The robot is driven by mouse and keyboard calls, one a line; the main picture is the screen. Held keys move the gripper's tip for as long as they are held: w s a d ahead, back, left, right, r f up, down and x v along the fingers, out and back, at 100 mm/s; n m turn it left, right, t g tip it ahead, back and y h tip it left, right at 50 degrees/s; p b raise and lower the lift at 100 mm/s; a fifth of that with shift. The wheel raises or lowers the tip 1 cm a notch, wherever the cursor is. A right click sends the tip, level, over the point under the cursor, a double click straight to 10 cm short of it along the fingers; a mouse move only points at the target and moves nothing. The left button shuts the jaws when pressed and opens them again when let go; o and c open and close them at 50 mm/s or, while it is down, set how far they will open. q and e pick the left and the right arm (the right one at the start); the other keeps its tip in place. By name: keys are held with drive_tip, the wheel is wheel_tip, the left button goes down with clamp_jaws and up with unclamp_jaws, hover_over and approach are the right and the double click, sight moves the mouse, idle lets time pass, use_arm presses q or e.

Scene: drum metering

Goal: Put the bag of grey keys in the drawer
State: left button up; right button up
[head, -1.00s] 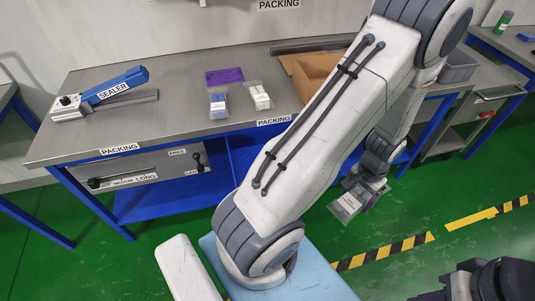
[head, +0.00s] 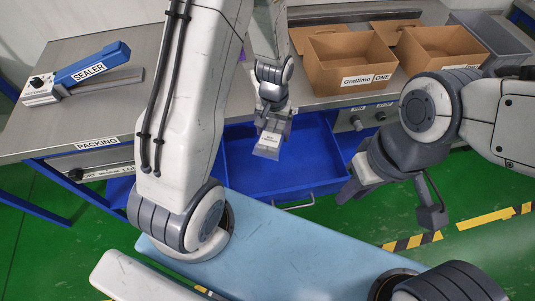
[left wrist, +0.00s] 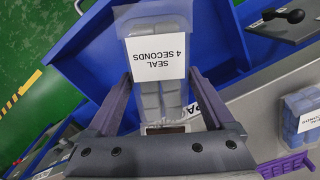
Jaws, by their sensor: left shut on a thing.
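My left gripper (head: 270,127) is shut on the bag of grey keys (head: 267,145), which hangs over the open blue drawer (head: 240,165). In the left wrist view the bag (left wrist: 158,98) shows grey blocks in clear film, with a white label reading "SEAL 4 SECONDS", between the two fingers. The drawer (left wrist: 222,45) lies beyond the bag there. The drawer is pulled out from under the bench and its visible floor looks empty. My right gripper (head: 372,183) is to the right of the drawer, apart from it; its finger gap is unclear.
The sealer (head: 90,70) stands on the bench at left. Two cardboard boxes (head: 350,68) (head: 440,45) and a grey bin (head: 490,35) stand at back right. A bag of blue blocks (left wrist: 300,112) and a purple item (left wrist: 288,166) lie on the bench.

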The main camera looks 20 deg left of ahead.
sight(284, 175)
use_arm(q)
drive_tip(key=d+f+n+b, duration=0.2)
drive_tip(key=d+n+b, duration=0.35)
drive_tip(key=b, duration=0.45)
drive_tip(key=f, duration=0.5)
drive_tip(key=f+b, duration=0.1)
drive_tip(key=f, duration=1)
drive_tip(key=shift+s+a+f+b, duration=0.15)
drive_tip(key=shift+s+f+b, duration=0.15)
drive_tip(key=shift+s+f, duration=0.1)
drive_tip(key=shift+f, duration=0.1)
